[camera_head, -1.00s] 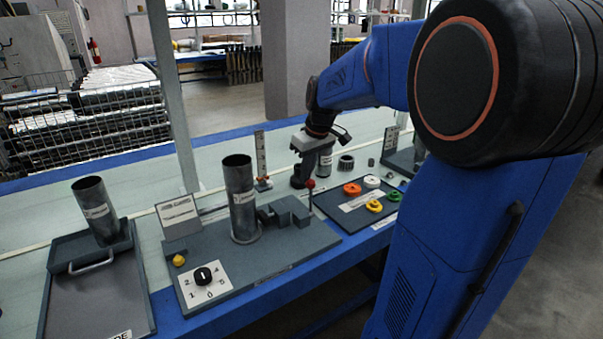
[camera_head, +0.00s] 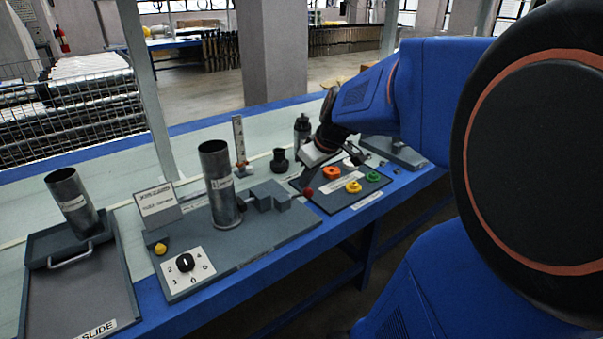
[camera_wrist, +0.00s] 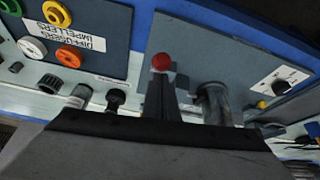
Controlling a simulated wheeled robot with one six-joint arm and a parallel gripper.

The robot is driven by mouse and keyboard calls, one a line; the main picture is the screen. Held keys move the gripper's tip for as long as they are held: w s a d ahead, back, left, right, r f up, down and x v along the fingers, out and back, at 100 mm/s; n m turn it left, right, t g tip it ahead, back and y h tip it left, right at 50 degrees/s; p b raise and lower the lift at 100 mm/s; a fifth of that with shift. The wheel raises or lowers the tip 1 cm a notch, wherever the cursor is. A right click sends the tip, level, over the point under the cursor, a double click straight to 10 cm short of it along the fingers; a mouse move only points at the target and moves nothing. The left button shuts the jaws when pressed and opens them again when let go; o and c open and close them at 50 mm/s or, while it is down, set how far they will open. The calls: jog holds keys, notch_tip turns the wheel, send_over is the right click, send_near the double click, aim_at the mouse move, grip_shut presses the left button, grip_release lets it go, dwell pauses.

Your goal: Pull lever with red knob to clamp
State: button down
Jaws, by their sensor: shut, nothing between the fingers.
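The lever's red knob (camera_head: 308,191) shows just right of the grey clamp block (camera_head: 270,195), at about the height of the block. The lever seems tilted to the right; its rod is mostly hidden. A grey metal tube (camera_head: 217,180) stands upright left of the block. My gripper (camera_head: 302,177) is shut and empty, close above and behind the knob. In the wrist view the red knob (camera_wrist: 161,62) lies just past the tips of my shut fingers (camera_wrist: 161,82). I cannot tell whether they touch.
A tray with orange, yellow and green rings (camera_head: 353,187) lies to the right. A dial plate (camera_head: 187,266) and a yellow button (camera_head: 160,249) are at the front left. A second tube (camera_head: 71,199) stands in a slide tray (camera_head: 82,295) farther left.

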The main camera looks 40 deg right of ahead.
aim_at(302, 194)
jog(key=shift+s+a+f, duration=0.1)
jog(key=shift+s+f, duration=0.75)
jog(key=shift+f, duration=0.15)
jog(key=shift+s, duration=0.1)
jog(key=w+r, duration=0.3)
jog(key=r, duration=0.1)
jog(key=shift+w+r, duration=0.3)
jog(key=shift+w, duration=0.05)
jog(key=s+r, duration=0.4)
jog(key=s, duration=0.4)
jog(key=shift+s, duration=0.4)
jog(key=shift+f, duration=0.1)
jog(key=s+a+f+m, duration=0.1)
jog(key=s+a+f, duration=0.3)
jog(key=a, duration=0.3)
jog(key=s+a+f+m, duration=0.1)
jog(key=s+a+f, duration=0.3)
jog(key=s+a, duration=0.2)
jog(key=shift+s+a+h, duration=0.35)
jog(key=shift+a+h, duration=0.05)
jog(key=shift+a, duration=0.45)
